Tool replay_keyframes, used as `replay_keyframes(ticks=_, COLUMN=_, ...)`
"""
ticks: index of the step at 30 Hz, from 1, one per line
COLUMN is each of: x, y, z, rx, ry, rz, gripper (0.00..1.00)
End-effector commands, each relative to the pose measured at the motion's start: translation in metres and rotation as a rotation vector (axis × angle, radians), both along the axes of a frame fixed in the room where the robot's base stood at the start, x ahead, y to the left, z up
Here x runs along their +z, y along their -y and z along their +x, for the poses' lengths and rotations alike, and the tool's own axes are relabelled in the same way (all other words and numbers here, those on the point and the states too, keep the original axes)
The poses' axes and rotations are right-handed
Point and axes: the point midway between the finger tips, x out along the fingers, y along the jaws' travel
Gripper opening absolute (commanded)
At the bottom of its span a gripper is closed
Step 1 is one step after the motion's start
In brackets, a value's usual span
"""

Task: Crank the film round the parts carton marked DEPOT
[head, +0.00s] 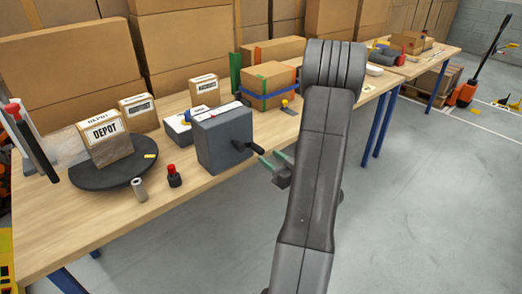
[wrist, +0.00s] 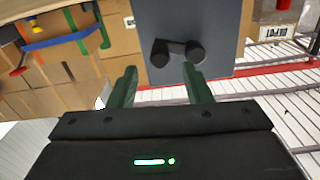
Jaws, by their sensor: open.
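The parts carton marked DEPOT (head: 108,150) stands upright on a dark round turntable (head: 90,180) at the left of the bench. Clear film (head: 66,146) stretches from the dark upright post (head: 36,150) to the carton's left side. A grey box (head: 222,140) to the right of the turntable carries a black crank (head: 247,148), which points toward my gripper (head: 274,161). In the wrist view the crank (wrist: 177,48) shows two round black ends, just beyond the fingertips of my gripper (wrist: 161,74). My gripper is open and empty; I cannot tell whether a finger touches the crank.
A red-topped black piece (head: 174,177) and a small grey cylinder (head: 139,189) stand near the bench's front edge. Smaller labelled cartons and a blue-strapped carton (head: 268,82) stand behind. Large cartons line the back. The floor in front of the bench is clear.

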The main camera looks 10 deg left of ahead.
Motion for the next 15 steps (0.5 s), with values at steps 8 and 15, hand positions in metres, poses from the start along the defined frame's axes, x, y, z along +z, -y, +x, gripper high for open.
replay_keyframes(ticks=8, x=0.001, y=-0.032, z=0.024, rx=0.003, ry=0.0, rz=-0.001, gripper=0.45)
replay_keyframes(ticks=15, x=0.0, y=-0.044, z=0.034, rx=0.001, ry=0.001, rz=-0.001, gripper=0.45)
